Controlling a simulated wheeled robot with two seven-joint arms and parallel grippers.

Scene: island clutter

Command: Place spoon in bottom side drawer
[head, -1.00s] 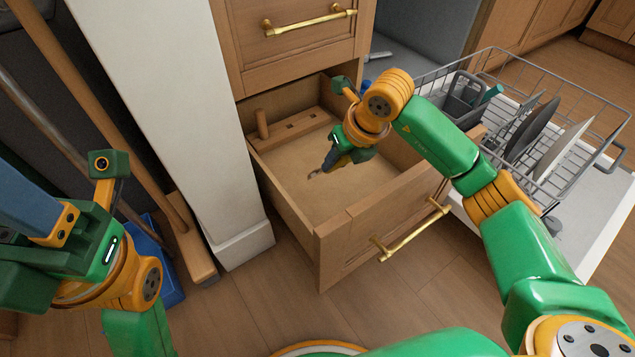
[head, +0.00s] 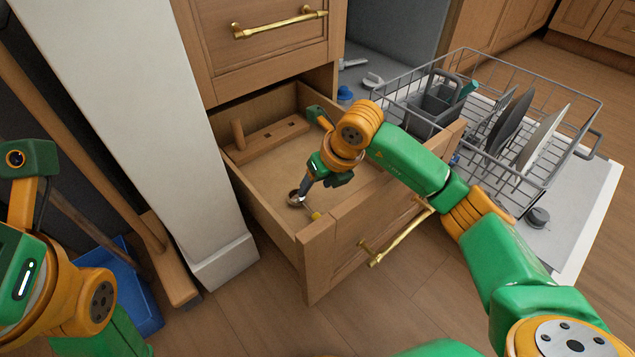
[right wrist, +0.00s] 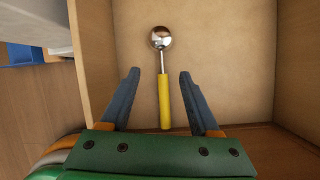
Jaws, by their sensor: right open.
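The spoon (right wrist: 164,90) has a shiny metal bowl and a yellow handle. It lies on the floor of the open bottom drawer (head: 318,240), near its front left. In the head view, the spoon's bowl (head: 294,198) shows below my right gripper (head: 308,188). In the right wrist view, my right gripper (right wrist: 158,78) is open, with its fingers apart on either side of the handle and not touching it. My left arm is at the left edge of the head view, and its fingers cannot be seen.
A closed upper drawer (head: 262,45) is above the open one. A wooden block rack (head: 268,140) sits at the drawer's back. The dish rack (head: 570,92) with plates stands at the right. A white post (head: 150,130), a broom and a blue dustpan (head: 130,290) are at the left.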

